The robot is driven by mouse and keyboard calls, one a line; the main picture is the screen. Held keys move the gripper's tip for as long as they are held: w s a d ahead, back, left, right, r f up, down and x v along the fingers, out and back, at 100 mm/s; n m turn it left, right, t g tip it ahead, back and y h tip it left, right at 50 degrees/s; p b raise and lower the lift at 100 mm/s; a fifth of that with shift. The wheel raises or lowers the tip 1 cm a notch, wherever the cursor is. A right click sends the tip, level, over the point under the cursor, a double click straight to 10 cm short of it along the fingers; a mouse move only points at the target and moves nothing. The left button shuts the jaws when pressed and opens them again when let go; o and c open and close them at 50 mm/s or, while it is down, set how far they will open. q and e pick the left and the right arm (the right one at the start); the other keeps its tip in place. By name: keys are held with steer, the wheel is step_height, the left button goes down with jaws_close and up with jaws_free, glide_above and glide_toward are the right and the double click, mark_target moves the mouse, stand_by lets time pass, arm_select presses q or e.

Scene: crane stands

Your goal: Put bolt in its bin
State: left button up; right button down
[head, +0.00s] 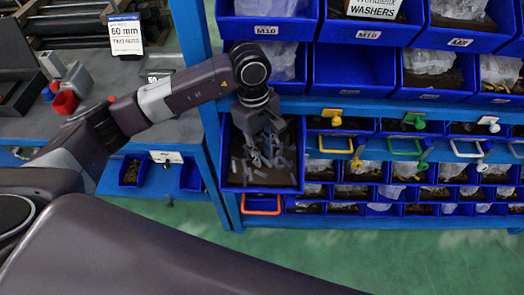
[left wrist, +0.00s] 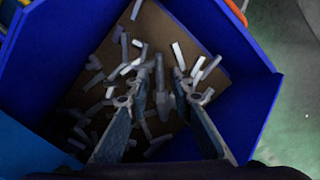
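Several grey bolts (head: 258,178) lie loose in an open blue bin (head: 229,168) at the lower left corner of the rack; in the left wrist view the bin's blue wall (left wrist: 35,60) surrounds them. My left gripper (head: 264,150) points down into this bin. In the left wrist view my left gripper (left wrist: 166,80) is open, its two fingers apart. One upright-looking bolt (left wrist: 160,90) shows in the gap between them; I cannot tell whether it touches a finger. My right gripper is not in view.
The blue rack holds bins of bagged parts (head: 354,68) above and small drawers with coloured handles (head: 405,146) to the right. An orange handle (head: 261,206) is below the bolt bin. A grey workbench (head: 100,115) stands left; green floor (head: 300,255) is clear below.

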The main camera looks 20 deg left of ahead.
arm_select(q)
steer(key=shift+r, duration=0.15)
steer(key=shift+r, duration=0.2)
step_height(320, 180, up, 12)
steer(key=a+b, duration=0.1)
steer(key=b, duration=0.2)
steer(key=shift+w+a+f+b, duration=0.2)
steer(key=shift+w+a+b, duration=0.1)
steer(key=shift+w, duration=0.15)
